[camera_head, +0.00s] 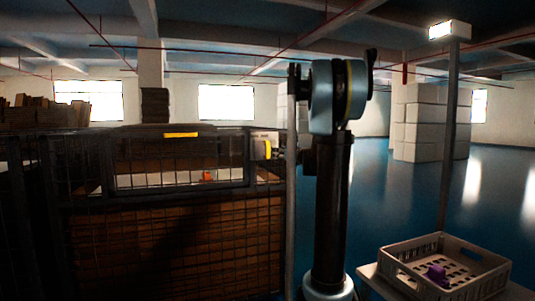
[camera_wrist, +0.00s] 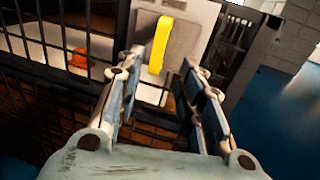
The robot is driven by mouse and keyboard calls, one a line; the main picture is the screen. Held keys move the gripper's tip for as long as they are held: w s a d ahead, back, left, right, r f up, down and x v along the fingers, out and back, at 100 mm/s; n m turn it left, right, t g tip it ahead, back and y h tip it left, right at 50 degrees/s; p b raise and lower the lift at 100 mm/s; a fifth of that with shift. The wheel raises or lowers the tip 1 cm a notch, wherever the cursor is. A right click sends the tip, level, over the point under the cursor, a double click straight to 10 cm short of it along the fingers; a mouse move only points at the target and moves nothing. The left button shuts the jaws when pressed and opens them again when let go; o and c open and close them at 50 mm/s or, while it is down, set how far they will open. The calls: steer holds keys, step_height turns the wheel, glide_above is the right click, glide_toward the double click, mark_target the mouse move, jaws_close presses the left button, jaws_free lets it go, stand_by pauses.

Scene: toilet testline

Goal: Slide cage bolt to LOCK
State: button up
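The cage bolt shows as an upright yellow bar (camera_wrist: 160,45) on a pale plate (camera_wrist: 184,36) at the cage's edge in the wrist view. In the head view the yellow bolt (camera_head: 268,149) is small, at the cage's upper right corner. I see no finger clearly closed on the bar; contact cannot be told. In the head view my arm hides most of the gripper.
The dark mesh cage (camera_head: 165,200) fills the left, with a yellow strip (camera_head: 181,135) on its top. An orange object (camera_wrist: 80,58) lies inside it. A pale crate (camera_head: 410,285) holding a purple item (camera_head: 436,273) stands at the lower right.

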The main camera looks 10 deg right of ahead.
mark_target(268, 154)
steer(key=x, duration=1.1)
steer(key=shift+w+a, duration=0.15)
steer(key=shift+w, duration=0.2)
steer(key=shift+c, duration=0.4)
jaws_close()
